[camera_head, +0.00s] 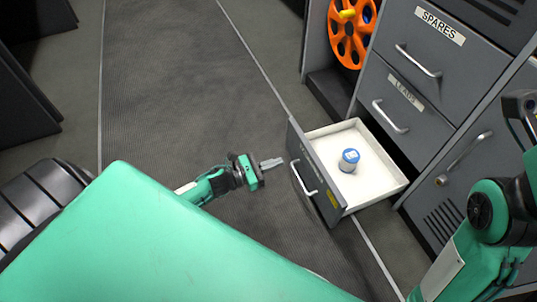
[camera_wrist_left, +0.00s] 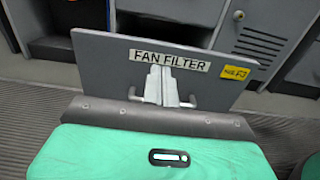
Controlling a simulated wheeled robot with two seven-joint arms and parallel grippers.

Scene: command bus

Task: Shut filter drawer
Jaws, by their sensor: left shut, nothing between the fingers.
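The filter drawer (camera_head: 318,172) is pulled out low on the cabinet, with its grey front turned toward my left arm. In the left wrist view its front (camera_wrist_left: 225,92) carries a "FAN FILTER" label, a yellow tag and a bar handle (camera_wrist_left: 133,95). The white inside holds a small blue-topped jar (camera_head: 349,158). My left gripper (camera_head: 278,161) is shut and empty, just short of the drawer front. In the left wrist view its closed fingers (camera_wrist_left: 161,84) overlap the label; I cannot tell whether they touch. My right gripper is out of view.
Above the drawer are closed drawers marked "SPARES" (camera_head: 432,45) and "LEADS" (camera_head: 398,102). A vented cabinet door (camera_head: 460,165) is to the right. An orange reel (camera_head: 349,38) sits in an open bay behind. The dark floor (camera_head: 180,90) left of the drawer is clear.

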